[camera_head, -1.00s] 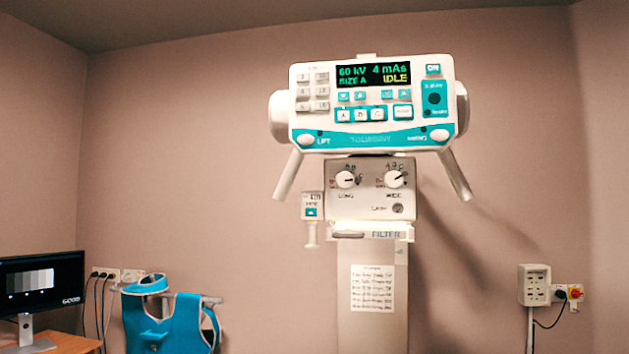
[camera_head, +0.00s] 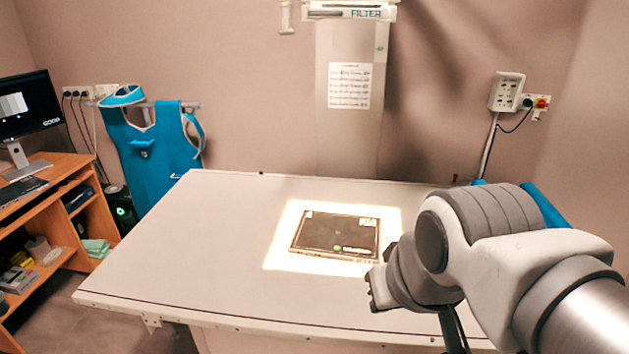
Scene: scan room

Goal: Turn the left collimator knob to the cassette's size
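The cassette (camera_head: 338,236) is a dark flat plate lying on the white table (camera_head: 190,255), inside a bright rectangle of light (camera_head: 283,240) that reaches past its edges on all sides. A green mark shows near its front edge. The collimator knobs are above the picture now; only the filter slot (camera_head: 350,12) at the bottom of the collimator head shows at the top edge. My arm reaches in from the lower right. My gripper (camera_head: 375,290) is at the right of the cassette, near the table's front; its fingers are too unclear to tell open from shut.
A blue apron (camera_head: 155,140) hangs on the wall at the left. A desk (camera_head: 75,200) with a monitor (camera_head: 27,103) stands at far left. A column (camera_head: 349,140) with a paper sheet (camera_head: 349,85) rises behind the table. The table's left half is clear.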

